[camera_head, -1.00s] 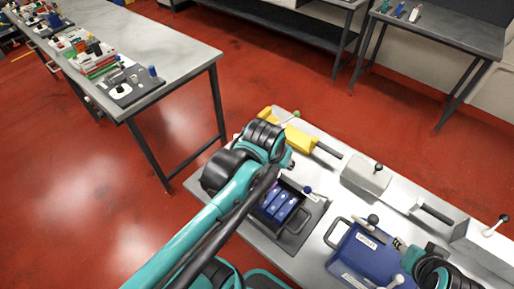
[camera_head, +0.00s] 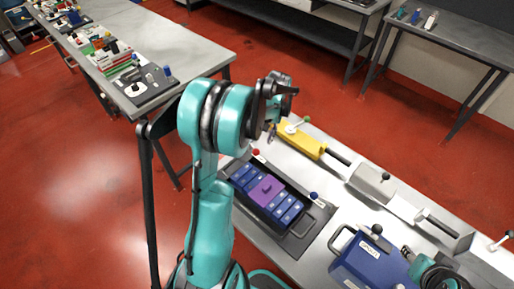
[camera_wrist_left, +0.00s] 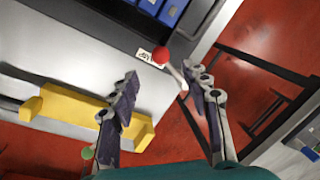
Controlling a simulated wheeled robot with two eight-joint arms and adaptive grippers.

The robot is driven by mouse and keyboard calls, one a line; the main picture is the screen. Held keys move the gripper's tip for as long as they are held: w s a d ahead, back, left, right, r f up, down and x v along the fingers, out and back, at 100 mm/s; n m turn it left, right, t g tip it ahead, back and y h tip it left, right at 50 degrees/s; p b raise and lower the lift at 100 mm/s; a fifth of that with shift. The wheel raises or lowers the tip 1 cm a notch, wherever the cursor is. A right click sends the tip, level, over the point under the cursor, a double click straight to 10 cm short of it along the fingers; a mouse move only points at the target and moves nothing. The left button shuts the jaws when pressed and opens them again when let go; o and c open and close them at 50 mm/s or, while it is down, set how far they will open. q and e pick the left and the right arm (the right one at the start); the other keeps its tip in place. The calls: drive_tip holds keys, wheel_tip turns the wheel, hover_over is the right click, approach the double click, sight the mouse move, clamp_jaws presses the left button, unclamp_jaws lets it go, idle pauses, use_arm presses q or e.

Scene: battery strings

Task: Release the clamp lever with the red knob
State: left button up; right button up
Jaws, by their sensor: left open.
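The red knob (camera_head: 256,152) stands at the far left corner of the black battery tray (camera_head: 290,243). In the left wrist view, the red knob (camera_wrist_left: 160,55) tops a pale lever beside a white label, near the tray's edge. My left gripper (camera_head: 280,88) is raised near the far side of the tray. In the wrist view, the open left gripper (camera_wrist_left: 165,88) has its fingers apart and empty. The knob appears just past the fingertips, and the lever's lower end appears near the right finger. Teal and black parts of my right arm show at bottom right; its fingers cannot be made out.
The tray holds blue blocks and a purple block (camera_head: 266,190). A blue knob (camera_head: 314,195) stands at its right side. A yellow tool (camera_head: 302,140) lies behind it, with a grey tool (camera_head: 371,183) farther right. A blue case (camera_head: 372,262) stands to the right.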

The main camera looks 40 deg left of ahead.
sight(257, 150)
use_arm(q)
drive_tip(key=f, duration=0.2)
drive_tip(key=a+f+b, duration=0.1)
drive_tip(key=f, duration=0.2)
drive_tip(key=s+f+b, duration=0.1)
drive_tip(key=f, duration=0.1)
drive_tip(key=shift+a+f, duration=0.15)
drive_tip(key=shift+f, duration=0.25)
use_arm(e)
wheel_tip(257, 150, down, 2)
drive_tip(key=shift+f, duration=0.1)
use_arm(q)
drive_tip(key=shift+c, duration=0.3)
clamp_jaws()
